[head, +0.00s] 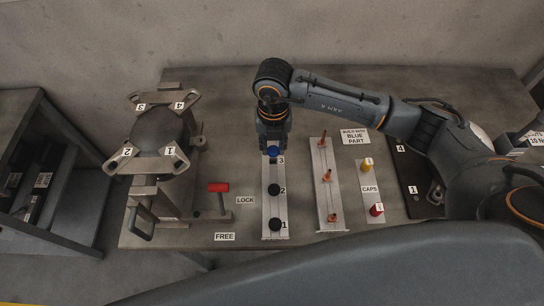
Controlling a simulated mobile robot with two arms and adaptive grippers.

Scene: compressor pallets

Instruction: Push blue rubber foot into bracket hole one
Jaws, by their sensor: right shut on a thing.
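My right gripper (272,146) points down over the far end of the foot rail (274,211), by label 3. It is shut on a blue rubber foot (272,152), which shows between the fingertips. I cannot tell whether the foot still touches the rail. The compressor bracket (119,163) is at the left, with arms labelled 1 to 3 and more around a dark round body (158,130). Bracket arm one (175,159) is the near right one, apart from the gripper. Its hole is too small to make out clearly. My left gripper is not in view.
Black feet stand on the rail at 2 (274,189) and 1 (275,224). A red-handled lever (218,187) is between rail and bracket. To the right are a strip with orange pins (326,175), a yellow cap (366,163) and a red cap (376,210).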

